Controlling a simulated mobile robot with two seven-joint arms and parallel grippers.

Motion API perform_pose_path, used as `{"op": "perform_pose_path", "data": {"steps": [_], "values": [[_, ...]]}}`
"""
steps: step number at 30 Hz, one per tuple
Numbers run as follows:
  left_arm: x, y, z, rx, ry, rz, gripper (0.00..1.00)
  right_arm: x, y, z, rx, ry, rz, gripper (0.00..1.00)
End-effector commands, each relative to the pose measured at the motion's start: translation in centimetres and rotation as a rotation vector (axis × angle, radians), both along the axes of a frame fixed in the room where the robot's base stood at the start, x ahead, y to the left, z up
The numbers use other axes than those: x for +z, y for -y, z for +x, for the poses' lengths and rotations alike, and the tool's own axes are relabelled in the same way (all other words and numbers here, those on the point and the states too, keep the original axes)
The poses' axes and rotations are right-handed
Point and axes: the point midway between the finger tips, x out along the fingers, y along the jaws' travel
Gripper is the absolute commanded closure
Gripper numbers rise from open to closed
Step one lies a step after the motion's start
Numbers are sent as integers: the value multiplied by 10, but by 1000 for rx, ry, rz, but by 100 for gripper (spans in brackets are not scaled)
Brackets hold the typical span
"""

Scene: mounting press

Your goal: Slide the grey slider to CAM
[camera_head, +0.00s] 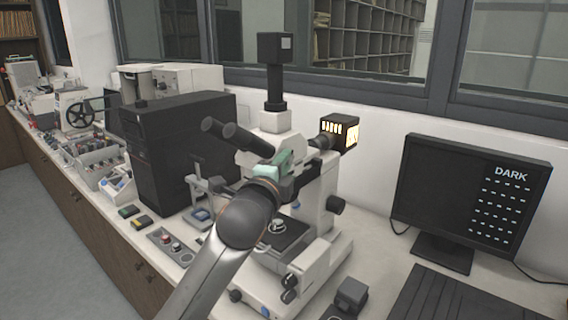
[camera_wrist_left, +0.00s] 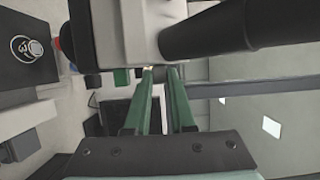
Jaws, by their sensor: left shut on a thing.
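The microscope (camera_head: 318,215) stands on the bench, with dark eyepieces (camera_head: 238,138) and a camera (camera_head: 276,48) on top. My left gripper (camera_head: 290,166) reaches to the side of its head, below the eyepieces. In the left wrist view the two green fingers (camera_wrist_left: 158,72) point at the underside of the white head (camera_wrist_left: 125,38) and come close together there. They are shut on a small part at the head; it is mostly hidden, and I take it to be the grey slider. I cannot read any CAM label. My right gripper is not in view.
A monitor (camera_head: 477,192) at the right shows "DARK" above rows of small marks. A lit lamp box (camera_head: 340,131) is behind the microscope head. A black computer case (camera_head: 180,152) stands to the left, and a keyboard (camera_head: 452,298) lies at front right.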

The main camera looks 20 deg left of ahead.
Motion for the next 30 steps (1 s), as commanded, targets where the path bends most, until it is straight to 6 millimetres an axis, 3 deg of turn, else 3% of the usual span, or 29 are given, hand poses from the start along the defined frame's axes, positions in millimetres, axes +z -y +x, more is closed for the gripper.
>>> {"op": "perform_pose_path", "data": {"steps": [3,30], "values": [[0,0,0,0,0,0,100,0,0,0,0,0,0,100],[0,0,0,1,-1,1,100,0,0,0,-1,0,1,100]]}}
